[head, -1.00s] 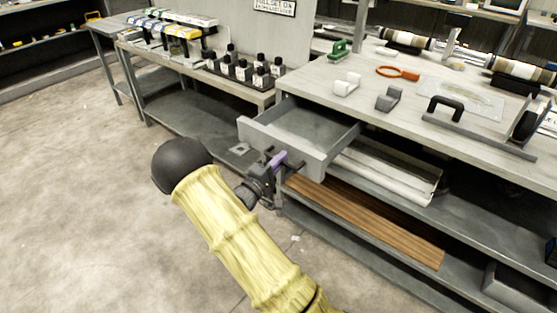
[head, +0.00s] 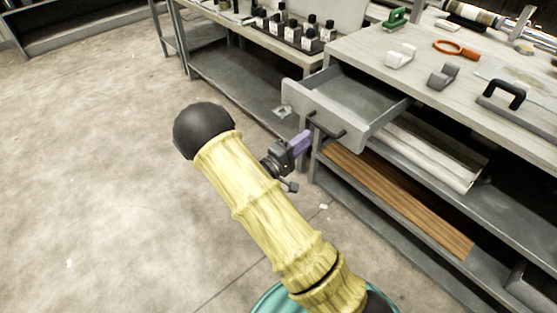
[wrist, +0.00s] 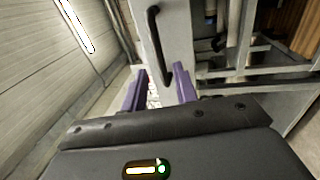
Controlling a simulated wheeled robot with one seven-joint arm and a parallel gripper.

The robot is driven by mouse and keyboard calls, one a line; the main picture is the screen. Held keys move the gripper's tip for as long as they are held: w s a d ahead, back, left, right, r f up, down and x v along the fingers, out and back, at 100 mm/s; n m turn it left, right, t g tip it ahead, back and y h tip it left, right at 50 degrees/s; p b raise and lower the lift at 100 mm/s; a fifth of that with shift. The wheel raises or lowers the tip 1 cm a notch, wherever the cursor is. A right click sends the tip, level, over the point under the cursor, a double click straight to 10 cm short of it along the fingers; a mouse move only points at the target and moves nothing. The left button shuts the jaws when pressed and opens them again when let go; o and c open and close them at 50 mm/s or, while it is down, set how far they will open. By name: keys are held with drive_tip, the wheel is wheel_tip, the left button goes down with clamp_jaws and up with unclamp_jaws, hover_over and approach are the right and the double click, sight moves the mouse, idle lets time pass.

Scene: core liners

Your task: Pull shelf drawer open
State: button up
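The grey shelf drawer (head: 300,101) stands pulled out from under the workbench top, and its empty inside shows in the head view. Its black bar handle (head: 327,129) is on the front panel. My gripper (head: 303,142) is in front of the drawer, just left of and below the handle. In the wrist view the two purple fingers (wrist: 159,88) are apart with nothing held between them. The handle (wrist: 153,40) shows ahead of them, its lower end lined up with the gap; the exact distance is hard to tell.
The workbench top (head: 370,52) carries a white holder (head: 400,56), a grey holder (head: 443,76) and an orange-handled magnifier (head: 456,48). Wooden core boxes (head: 400,200) lie on the shelf below. A side bench with black bottles (head: 290,28) stands behind.

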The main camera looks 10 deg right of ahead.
drive_tip(key=v, duration=1)
drive_tip(key=shift+p, duration=0.35)
drive_tip(key=w+d+m+y, duration=0.1)
drive_tip(key=w+m+y, duration=0.2)
drive_tip(key=w+y, duration=0.5)
drive_tip(key=s+d+r+m+g+y, duration=0.1)
drive_tip(key=s+r+g+y, duration=0.15)
drive_tip(key=s, duration=0.55)
drive_tip(key=s+d+r+m+g+y+p, duration=0.15)
drive_tip(key=s+y, duration=0.25)
drive_tip(key=s, duration=0.4)
drive_tip(key=s+r+g+y+b, duration=0.1)
drive_tip(key=s+r+g+y, duration=0.2)
drive_tip(key=s, duration=0.5)
drive_tip(key=w+p+v, duration=0.2)
drive_tip(key=p+v, duration=0.9)
drive_tip(key=p, duration=0.1)
drive_tip(key=w+r+p+v, duration=0.1)
drive_tip(key=w+p+v, duration=0.2)
drive_tip(key=p+v, duration=0.9)
drive_tip(key=shift+w+r, duration=0.2)
drive_tip(key=shift+w, duration=0.35)
